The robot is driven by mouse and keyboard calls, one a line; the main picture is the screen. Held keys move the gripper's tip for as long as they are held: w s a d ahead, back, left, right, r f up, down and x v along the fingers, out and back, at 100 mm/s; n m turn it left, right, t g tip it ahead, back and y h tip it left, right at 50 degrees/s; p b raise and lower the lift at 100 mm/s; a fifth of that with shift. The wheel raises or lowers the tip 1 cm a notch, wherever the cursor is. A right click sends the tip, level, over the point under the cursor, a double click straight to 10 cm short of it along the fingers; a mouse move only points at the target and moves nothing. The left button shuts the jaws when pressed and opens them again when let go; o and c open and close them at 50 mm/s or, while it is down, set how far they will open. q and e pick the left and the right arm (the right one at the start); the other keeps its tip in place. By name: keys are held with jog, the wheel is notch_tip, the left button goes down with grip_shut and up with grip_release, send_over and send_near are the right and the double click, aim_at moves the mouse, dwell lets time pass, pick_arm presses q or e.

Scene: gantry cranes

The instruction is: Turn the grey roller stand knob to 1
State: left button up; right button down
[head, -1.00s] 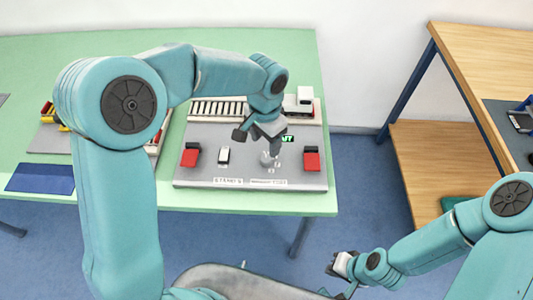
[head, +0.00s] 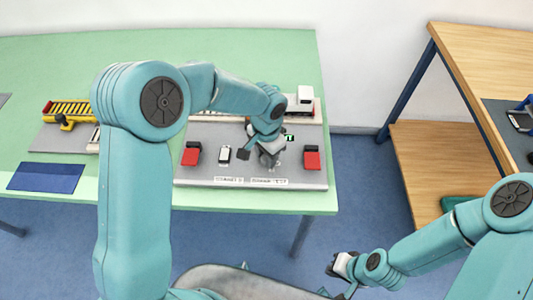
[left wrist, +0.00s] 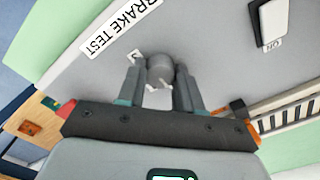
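The grey roller stand knob (left wrist: 160,68) is a small round knob on the grey panel (left wrist: 215,50). In the left wrist view it sits between the two fingertips of my left gripper (left wrist: 160,80). The fingers lie close on both sides of it; whether they press on it is unclear. A small white label reading 3 (left wrist: 136,58) is beside the knob; other small labels are partly hidden. In the head view my left gripper (head: 269,158) covers most of the knob. My right gripper (head: 343,266) is low at the right, away from the panel.
The panel also carries two red blocks (head: 191,154) (head: 312,159), a white rocker switch (head: 225,154) and a BRAKE TEST label (left wrist: 120,28). A blue mat (head: 46,177) lies left. A wooden shelf (head: 480,80) stands right.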

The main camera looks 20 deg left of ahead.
pick_arm(q)
jog(key=shift+r+m, duration=0.1)
jog(key=shift+m, duration=0.3)
jog(key=m, duration=0.3)
jog(key=shift+m, duration=0.4)
jog(key=m+p, duration=0.1)
jog(key=m, duration=0.3)
jog(key=shift+w+r+m, duration=0.1)
jog(key=shift+m, duration=0.6)
jog(key=o, duration=1)
jog(key=shift+o, duration=0.2)
notch_tip(320, 180, up, 16)
jog(key=shift+r, duration=0.15)
jog(key=shift+s, duration=0.2)
